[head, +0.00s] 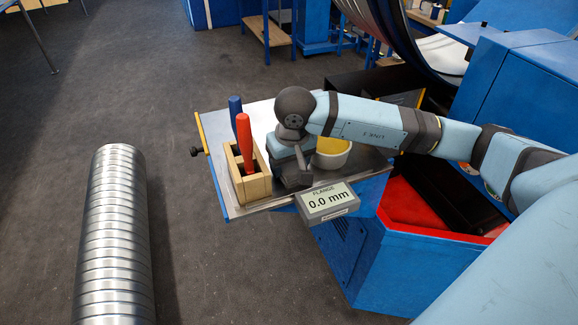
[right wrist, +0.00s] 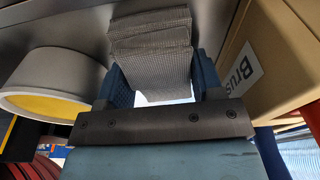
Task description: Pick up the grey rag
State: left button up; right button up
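The grey rag (right wrist: 150,50) is a folded, woven cloth in the right wrist view. It lies between and beyond the two blue fingers of my right gripper (right wrist: 165,85). The fingers stand wide apart, one at each side of the cloth; whether they touch it is unclear. In the head view my right gripper (head: 293,172) points down, low over the metal worktop (head: 268,112), between the wooden box and the white bowl. My left gripper is not in view.
A wooden box (head: 251,186) with red- and blue-handled tools stands close left of the gripper. A white bowl (head: 333,160), yellow inside, stands close right. A display reading 0.0 mm (head: 328,201) sits at the worktop's front edge.

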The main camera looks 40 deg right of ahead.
notch_tip(320, 180, up, 20)
jog(key=shift+b, duration=1.05)
jog(key=shift+o, duration=0.3)
jog(key=shift+s+f, duration=0.1)
